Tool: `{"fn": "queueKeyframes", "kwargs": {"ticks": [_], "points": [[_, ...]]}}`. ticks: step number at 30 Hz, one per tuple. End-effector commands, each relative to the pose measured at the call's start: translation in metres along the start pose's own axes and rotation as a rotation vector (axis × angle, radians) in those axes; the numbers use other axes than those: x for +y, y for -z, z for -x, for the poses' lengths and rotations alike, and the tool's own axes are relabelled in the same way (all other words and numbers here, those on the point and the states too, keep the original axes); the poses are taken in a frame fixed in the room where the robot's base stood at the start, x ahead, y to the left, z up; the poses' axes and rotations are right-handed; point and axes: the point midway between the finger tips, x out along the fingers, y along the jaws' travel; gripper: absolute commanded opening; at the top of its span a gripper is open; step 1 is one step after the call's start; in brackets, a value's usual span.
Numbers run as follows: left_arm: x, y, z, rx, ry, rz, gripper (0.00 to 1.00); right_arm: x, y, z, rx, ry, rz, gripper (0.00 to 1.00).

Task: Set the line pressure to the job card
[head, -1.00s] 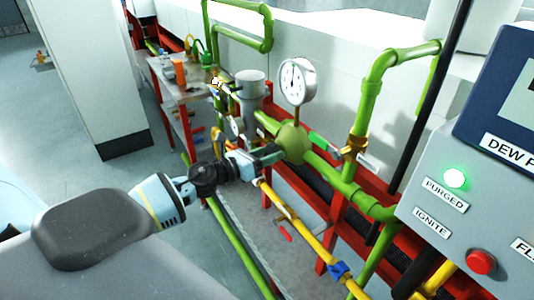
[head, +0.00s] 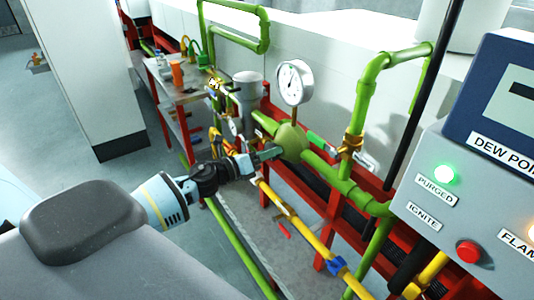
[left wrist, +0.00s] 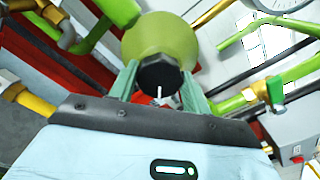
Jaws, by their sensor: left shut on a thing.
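A green regulator body (head: 290,141) sits on the green pipe, with a round white dial gauge (head: 294,82) on a stem above it. The gauge needle points up and slightly right; its figures are too small to read. In the left wrist view the regulator (left wrist: 160,35) has a black faceted knob (left wrist: 158,73) with a white mark. My left gripper (head: 270,152) reaches the regulator from the left. Its green fingers (left wrist: 160,92) are shut on the knob, one on each side. The job card cannot be made out. My right gripper is out of view.
A grey panel (head: 425,160) at right has a lit green lamp over "PURGED", a red button (head: 468,251) and a display. A yellow pipe (head: 310,240) with a blue fitting runs below the regulator. Red frames hold the pipes. A cluttered bench (head: 185,90) stands behind left.

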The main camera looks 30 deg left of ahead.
Motion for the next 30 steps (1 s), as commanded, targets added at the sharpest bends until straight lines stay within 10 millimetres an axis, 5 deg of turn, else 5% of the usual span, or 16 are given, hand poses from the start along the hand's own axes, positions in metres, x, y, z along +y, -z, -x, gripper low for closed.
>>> {"fn": "queueKeyframes", "kwargs": {"ticks": [3, 4, 9, 20, 30], "points": [[0.0, 0.0, 0.0, -0.001, 0.0, -0.001, 0.25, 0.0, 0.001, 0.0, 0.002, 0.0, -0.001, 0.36], [0.0, -0.001, 0.0, -0.001, 0.0, -0.001, 0.49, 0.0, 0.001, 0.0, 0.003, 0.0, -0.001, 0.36], [0.0, 0.0, 0.0, -0.001, 0.0, -0.001, 0.7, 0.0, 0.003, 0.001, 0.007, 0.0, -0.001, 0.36], [0.001, 0.001, 0.004, 0.001, -0.001, -0.001, 0.7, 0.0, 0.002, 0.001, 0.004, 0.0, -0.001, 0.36], [0.002, 0.003, 0.044, 0.005, -0.003, 0.001, 0.7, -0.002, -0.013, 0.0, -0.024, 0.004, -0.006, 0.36]]}}
